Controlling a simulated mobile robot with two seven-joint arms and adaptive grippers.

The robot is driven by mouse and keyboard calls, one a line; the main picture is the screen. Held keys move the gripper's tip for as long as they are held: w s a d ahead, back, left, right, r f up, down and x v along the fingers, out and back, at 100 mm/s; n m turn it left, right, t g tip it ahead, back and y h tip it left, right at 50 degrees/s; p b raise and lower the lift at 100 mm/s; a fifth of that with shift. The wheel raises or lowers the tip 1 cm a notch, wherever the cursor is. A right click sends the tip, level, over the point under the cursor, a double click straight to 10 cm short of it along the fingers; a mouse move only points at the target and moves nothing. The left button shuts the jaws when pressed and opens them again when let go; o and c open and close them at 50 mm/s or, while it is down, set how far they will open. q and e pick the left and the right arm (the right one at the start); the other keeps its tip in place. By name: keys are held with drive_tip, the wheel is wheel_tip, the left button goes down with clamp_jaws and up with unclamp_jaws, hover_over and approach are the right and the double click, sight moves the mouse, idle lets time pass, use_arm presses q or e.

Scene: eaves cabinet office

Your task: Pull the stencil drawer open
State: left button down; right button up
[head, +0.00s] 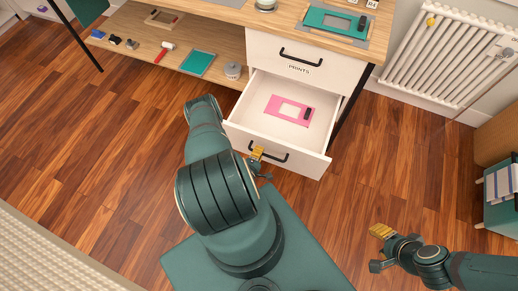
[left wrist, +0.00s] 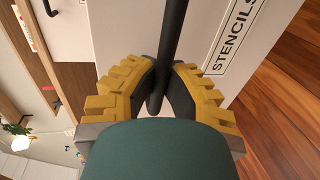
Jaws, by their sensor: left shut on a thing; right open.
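The stencil drawer (head: 245,136) is the lower drawer of the white cabinet and stands pulled out. A pink stencil (head: 273,105) with a small dark object on it lies inside. In the left wrist view the drawer front (left wrist: 128,32) carries a STENCILS label (left wrist: 233,38). My left gripper (head: 256,156) is at the black bar handle (head: 279,158) on the drawer front. In the left wrist view the yellow fingers of the left gripper (left wrist: 160,85) are shut around the handle (left wrist: 172,35). My right gripper (head: 378,246) is open and empty over the floor at lower right.
The PRINTS drawer (head: 330,72) above is shut. A wooden shelf (head: 215,45) at left holds a teal tray (head: 197,63), a roll of tape (head: 232,71) and small tools. A radiator (head: 440,55) stands at right. Bare wood floor (head: 395,150) lies right of the drawer.

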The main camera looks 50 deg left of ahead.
use_arm(q)
drive_tip(key=c, duration=1)
unclamp_jaws()
drive_tip(key=v, duration=1.2)
drive_tip(key=shift+w, duration=0.1)
